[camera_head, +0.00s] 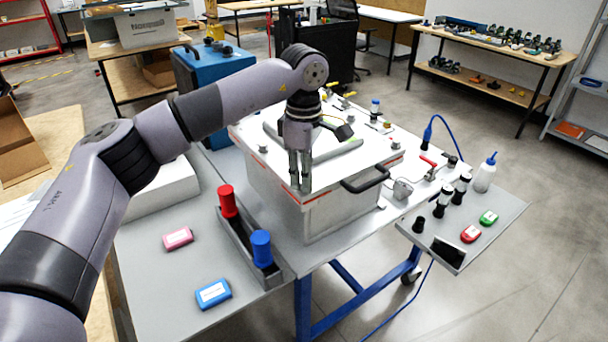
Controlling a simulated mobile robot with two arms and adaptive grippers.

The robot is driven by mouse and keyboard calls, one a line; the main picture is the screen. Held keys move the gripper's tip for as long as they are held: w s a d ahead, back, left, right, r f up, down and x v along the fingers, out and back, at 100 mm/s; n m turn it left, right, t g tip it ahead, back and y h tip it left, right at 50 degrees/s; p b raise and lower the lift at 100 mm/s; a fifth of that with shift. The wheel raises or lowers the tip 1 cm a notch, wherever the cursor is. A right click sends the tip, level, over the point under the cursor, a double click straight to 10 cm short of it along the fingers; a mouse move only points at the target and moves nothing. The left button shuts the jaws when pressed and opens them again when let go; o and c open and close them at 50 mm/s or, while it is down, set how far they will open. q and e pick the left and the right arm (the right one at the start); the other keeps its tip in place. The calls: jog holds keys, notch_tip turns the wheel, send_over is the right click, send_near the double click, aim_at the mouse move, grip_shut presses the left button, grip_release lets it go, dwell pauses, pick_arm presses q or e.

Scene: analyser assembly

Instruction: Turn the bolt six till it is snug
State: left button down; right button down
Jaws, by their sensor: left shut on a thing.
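The white analyser box (340,205) stands on the grey table, with its lid (262,150) on top. My left gripper (300,183) points straight down at the lid's near front corner. Its fingers are close together, shut on the bolt at that corner. That bolt is almost fully hidden by the fingertips, so its number and seating cannot be read. Another bolt (396,145) shows at the lid's right side, and one more (268,118) at its back left. My right gripper is not in view.
A black handle (364,180) sticks out from the box front. A dark tray (248,240) holds a red cylinder (227,201) and a blue cylinder (262,248). A wash bottle (485,174) and several small parts stand at the right.

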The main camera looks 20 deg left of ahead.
pick_arm(q)
jog(key=m, duration=0.4)
jog(key=shift+w+r+m, duration=0.1)
jog(key=shift+r+m, duration=0.05)
jog(key=shift+m, duration=0.15)
jog(key=m, duration=0.5)
jog(key=shift+m, duration=0.3)
jog(key=m, duration=0.9)
jog(key=shift+p, duration=0.3)
jog(key=shift+a+r+m, duration=0.1)
jog(key=shift+m, duration=0.8)
jog(key=shift+m+p, duration=0.4)
jog(key=shift+p, duration=0.2)
jog(key=shift+r+m+p, duration=0.15)
jog(key=shift+m+p, duration=0.75)
jog(key=shift+p, duration=0.25)
jog(key=shift+f+m+p, duration=0.25)
jog(key=shift+m+p, duration=0.45)
jog(key=shift+p, duration=0.15)
